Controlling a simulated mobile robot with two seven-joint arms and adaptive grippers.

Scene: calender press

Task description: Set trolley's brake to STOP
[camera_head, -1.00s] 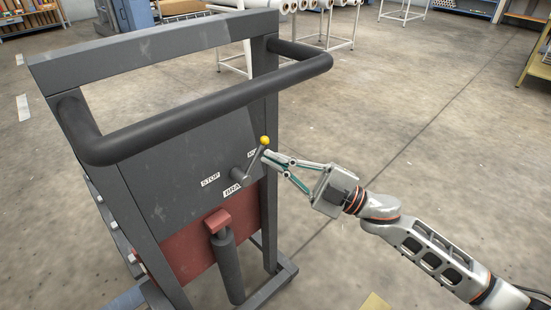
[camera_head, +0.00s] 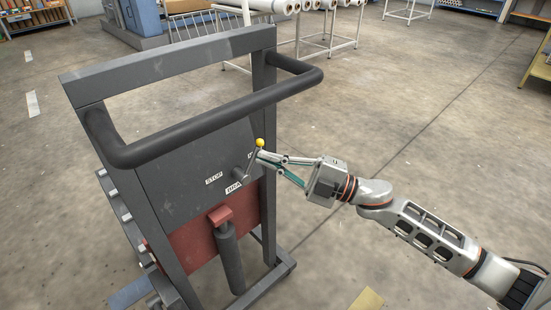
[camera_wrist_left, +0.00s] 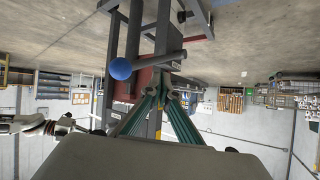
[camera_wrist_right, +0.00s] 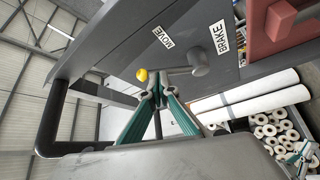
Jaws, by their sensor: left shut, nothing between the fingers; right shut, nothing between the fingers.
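The brake lever with its yellow knob (camera_head: 260,142) is on the trolley's (camera_head: 167,48) grey panel. It leans up and right from its pivot, toward the partly covered MOVE label (camera_wrist_right: 163,38). The STOP label (camera_head: 214,178) is left of the pivot, and the BRAKE label (camera_head: 235,187) is below. My right gripper (camera_head: 259,157) is shut and empty, its tips just under the knob at the lever. In the right wrist view, the tips lie close beside the yellow knob (camera_wrist_right: 142,75); contact is unclear. My left gripper (camera_wrist_left: 170,84) is shut and empty in its wrist view.
The trolley's black handle bar (camera_head: 205,118) juts out above the lever. A red block with a dark cylinder (camera_head: 229,255) sits below the labels. In the left wrist view, a blue ball (camera_wrist_left: 121,68) on a grey bar is near my left fingertips.

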